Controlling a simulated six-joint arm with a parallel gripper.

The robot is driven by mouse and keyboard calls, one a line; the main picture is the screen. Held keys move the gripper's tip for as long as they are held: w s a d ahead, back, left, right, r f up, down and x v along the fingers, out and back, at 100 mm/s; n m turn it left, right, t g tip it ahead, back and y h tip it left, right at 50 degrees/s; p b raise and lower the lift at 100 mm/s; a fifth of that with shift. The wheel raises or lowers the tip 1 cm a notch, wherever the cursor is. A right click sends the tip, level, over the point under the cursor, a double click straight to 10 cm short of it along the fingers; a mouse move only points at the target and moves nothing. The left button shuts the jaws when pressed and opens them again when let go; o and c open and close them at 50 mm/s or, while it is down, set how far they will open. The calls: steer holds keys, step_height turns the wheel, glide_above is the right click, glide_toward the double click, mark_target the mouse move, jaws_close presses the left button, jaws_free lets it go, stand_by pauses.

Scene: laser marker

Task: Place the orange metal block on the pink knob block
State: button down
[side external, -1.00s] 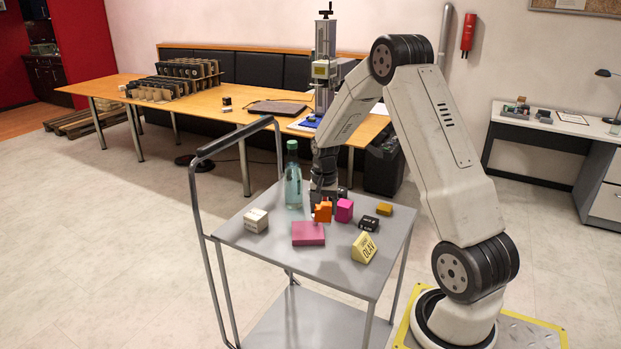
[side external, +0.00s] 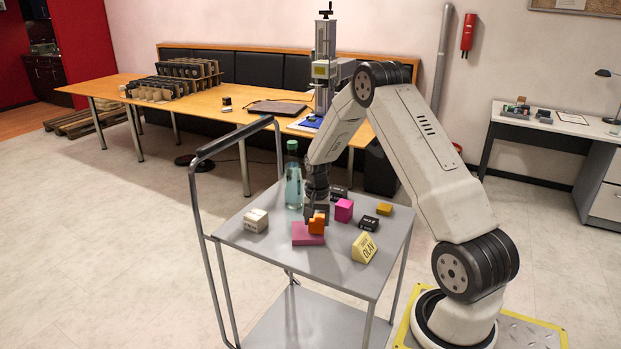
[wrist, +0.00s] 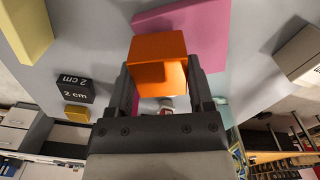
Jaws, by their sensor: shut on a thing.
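The orange metal block (side external: 317,225) is held between the fingers of my gripper (side external: 317,212), which point down. In the wrist view the orange block (wrist: 158,62) sits between the fingertips (wrist: 160,78). A flat pink block (side external: 303,238) lies on the cart top. The orange block overlaps its right part in the side view; I cannot tell whether they touch. In the wrist view the flat pink block (wrist: 207,28) shows behind the orange one, partly hidden. A pink cube (side external: 343,210) stands just to the right. No knob is clearly visible.
The grey cart top (side external: 275,258) also carries a teal bottle (side external: 293,182), a white block (side external: 255,220), a yellow OLAV block (side external: 364,248), a black block (side external: 368,223) and a small yellow block (side external: 384,209). The front of the top is clear. A handle rail (side external: 200,205) rises at left.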

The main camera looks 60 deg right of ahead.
mark_target(317, 218)
steer(key=shift+f, duration=0.45)
steer(key=shift+f, duration=0.1)
jaws_free()
step_height(317, 218, up, 12)
stand_by(0.8)
stand_by(0.5)
